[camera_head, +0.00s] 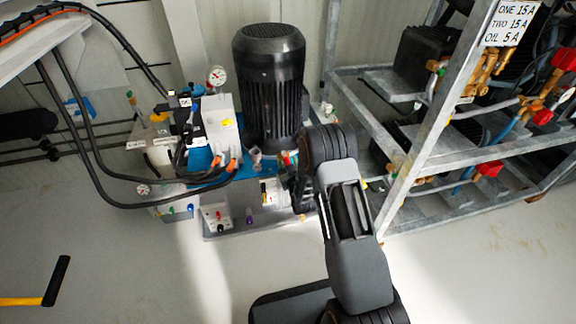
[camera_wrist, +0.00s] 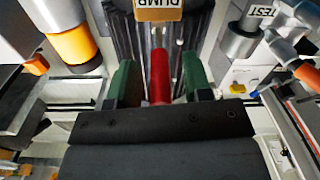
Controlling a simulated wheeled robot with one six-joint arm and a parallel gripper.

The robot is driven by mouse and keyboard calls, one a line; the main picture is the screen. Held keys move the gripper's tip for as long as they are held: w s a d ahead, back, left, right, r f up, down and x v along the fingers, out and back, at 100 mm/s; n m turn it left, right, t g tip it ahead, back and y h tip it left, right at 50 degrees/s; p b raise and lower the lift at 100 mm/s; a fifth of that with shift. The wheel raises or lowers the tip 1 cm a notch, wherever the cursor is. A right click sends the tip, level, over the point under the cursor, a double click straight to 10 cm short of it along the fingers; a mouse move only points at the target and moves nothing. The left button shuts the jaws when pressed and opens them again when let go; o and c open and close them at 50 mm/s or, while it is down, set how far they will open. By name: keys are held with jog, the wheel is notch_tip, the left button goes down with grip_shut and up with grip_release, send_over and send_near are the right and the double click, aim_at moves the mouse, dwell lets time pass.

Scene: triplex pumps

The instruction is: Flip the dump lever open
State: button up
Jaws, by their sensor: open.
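The red dump lever (camera_wrist: 159,84) stands upright in the middle of the wrist view, below an orange-edged plate lettered DUMP (camera_wrist: 158,10). My gripper (camera_wrist: 158,65) has its two green fingers apart, one on each side of the lever. Small gaps show between the lever and both fingers, so they look clear of it. The lower end of the lever is hidden behind my black gripper body. In the head view my own arm covers the gripper and most of the lever area, in front of the pump unit.
A black motor (camera_head: 268,85) stands on the pump unit, with a gauge (camera_head: 216,76) and black hoses at left. A metal rack (camera_head: 412,150) stands close at right. In the wrist view a TEST fitting (camera_wrist: 262,12) and an orange-collared cylinder (camera_wrist: 72,44) flank the lever. Open floor (camera_head: 120,255) lies in front.

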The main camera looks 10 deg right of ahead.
jog(key=shift+w, duration=0.1)
grip_shut()
dwell(0.5)
